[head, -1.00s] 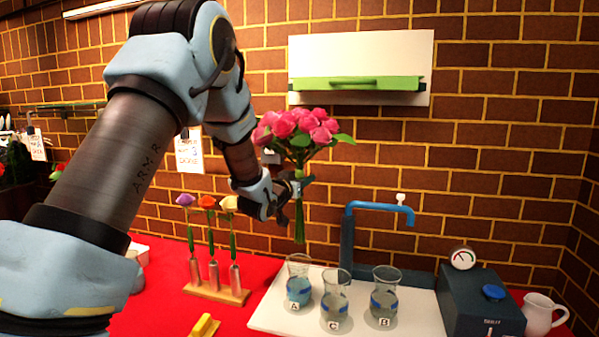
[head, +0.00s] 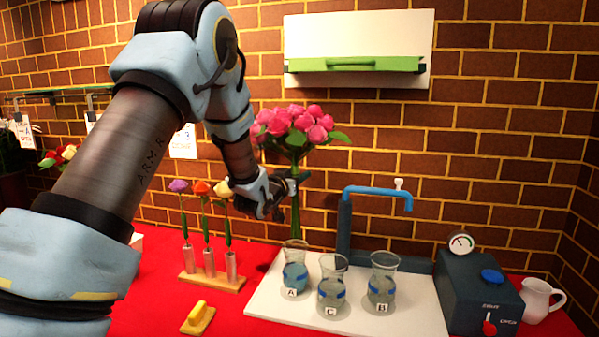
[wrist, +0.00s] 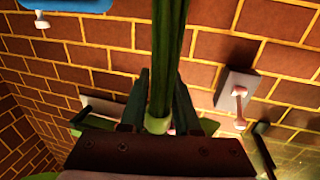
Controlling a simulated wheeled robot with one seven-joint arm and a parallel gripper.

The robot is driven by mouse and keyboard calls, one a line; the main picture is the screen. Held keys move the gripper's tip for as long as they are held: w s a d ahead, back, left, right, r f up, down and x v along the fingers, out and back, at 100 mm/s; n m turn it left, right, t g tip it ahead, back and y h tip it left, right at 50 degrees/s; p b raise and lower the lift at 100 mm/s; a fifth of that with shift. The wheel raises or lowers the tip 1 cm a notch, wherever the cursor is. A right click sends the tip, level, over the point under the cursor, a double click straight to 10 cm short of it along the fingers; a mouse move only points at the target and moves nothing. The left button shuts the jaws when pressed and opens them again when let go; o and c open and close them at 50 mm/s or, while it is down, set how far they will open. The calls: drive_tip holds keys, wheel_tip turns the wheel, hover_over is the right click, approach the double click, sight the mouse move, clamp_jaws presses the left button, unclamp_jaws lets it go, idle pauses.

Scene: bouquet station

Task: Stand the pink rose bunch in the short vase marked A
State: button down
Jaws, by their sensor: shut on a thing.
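The pink rose bunch (head: 296,125) is upright, with pink blooms and green leaves above and green stems hanging below. My gripper (head: 287,190) is shut on its stems, which also fill the middle of the wrist view (wrist: 168,65). The short vase marked A (head: 295,274) is clear glass with a blue band, at the left of the white board. The stem ends hang close to the rim of vase A in the head view. I cannot tell whether they are inside the rim or behind it.
Vase C (head: 332,290) and vase B (head: 382,282) stand right of A on the white board (head: 420,300). A blue tap (head: 345,225) rises behind them. A wooden rack (head: 212,282) with single flowers stands left; a yellow block (head: 198,318) lies in front.

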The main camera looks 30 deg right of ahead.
drive_tip(key=shift+f+b, duration=7.5)
drive_tip(key=shift+f, duration=0.65)
drive_tip(key=shift+f+b, duration=0.5)
drive_tip(key=c, duration=0.6)
unclamp_jaws()
drive_tip(key=shift+o, duration=0.2)
drive_tip(key=b+v, duration=0.2)
drive_tip(key=v, duration=0.9)
drive_tip(key=w+a+f+n+g+y+p, duration=0.1)
drive_tip(key=a+n+y+p, duration=0.3)
drive_tip(key=a, duration=0.6)
drive_tip(key=w+a+f+n+y+p, duration=0.1)
drive_tip(key=w+a+y, duration=0.1)
drive_tip(key=a+y, duration=0.65)
drive_tip(key=s+a+n+g+y+p, duration=0.2)
drive_tip(key=s+a+n+g+p, duration=0.2)
drive_tip(key=s+a, duration=1.4)
drive_tip(key=a+g, duration=0.1)
drive_tip(key=g, duration=0.2)
drive_tip(key=shift+a+n+g, duration=0.35)
drive_tip(key=shift+n+g, duration=0.05)
